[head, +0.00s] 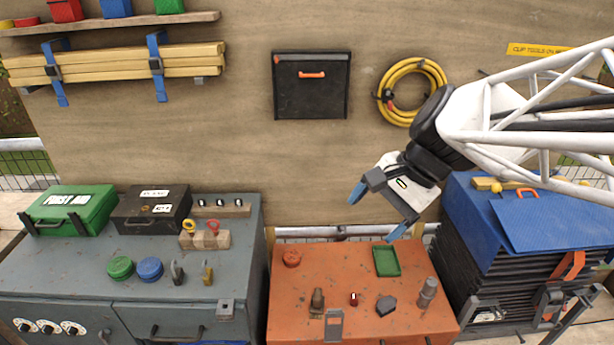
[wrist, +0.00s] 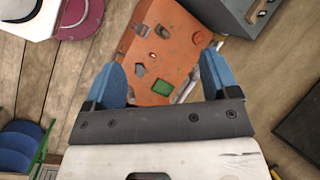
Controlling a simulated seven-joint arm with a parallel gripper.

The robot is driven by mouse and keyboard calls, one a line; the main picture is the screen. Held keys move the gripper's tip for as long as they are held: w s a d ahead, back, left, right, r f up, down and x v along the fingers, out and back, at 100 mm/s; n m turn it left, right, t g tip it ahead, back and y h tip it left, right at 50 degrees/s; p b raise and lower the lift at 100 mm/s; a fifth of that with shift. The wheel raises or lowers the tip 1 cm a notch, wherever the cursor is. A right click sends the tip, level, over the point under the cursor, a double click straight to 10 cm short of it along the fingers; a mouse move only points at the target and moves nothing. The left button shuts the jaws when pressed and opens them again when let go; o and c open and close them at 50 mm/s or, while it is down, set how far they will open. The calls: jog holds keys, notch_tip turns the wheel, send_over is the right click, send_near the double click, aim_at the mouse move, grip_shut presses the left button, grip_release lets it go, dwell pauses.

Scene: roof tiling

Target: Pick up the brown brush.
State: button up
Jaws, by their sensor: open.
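My gripper (head: 377,212) hangs in the air above and behind the orange cabinet, its two blue-tipped fingers spread wide with nothing between them. In the wrist view my gripper (wrist: 160,70) is open over the orange cabinet, which lies well beyond the fingertips. I cannot pick out a brown brush for certain. A small tan-yellow object (head: 495,184) lies on the blue-topped stack at the right, partly near my arm; its kind is unclear. A small brownish object (head: 317,301) stands on the orange cabinet; I cannot tell whether it is a brush.
The orange cabinet (head: 285,285) also bears a green tray (head: 386,262), a dark lump (head: 386,305) and a grey cylinder (head: 428,291). A grey cabinet (head: 70,270) at left holds cases and knobs. A yellow hose (head: 388,86) hangs on the wall behind my gripper.

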jog(key=w+m+t+y, duration=0.2)
jog(key=w+m+y, duration=0.6)
jog(key=w+m, duration=0.5)
jog(key=n, duration=0.2)
send_near(318, 298)
notch_tip(318, 298, down, 3)
jog(key=w+a, duration=0.2)
jog(key=shift+w+a+r+h, duration=0.1)
jog(key=shift+a+r+h, duration=0.05)
jog(key=shift+r+h, duration=0.15)
jog(key=shift+a, duration=0.1)
jog(key=shift+x, duration=1.25)
jog(key=shift+f+x, duration=0.2)
jog(key=shift+x, duration=2.35)
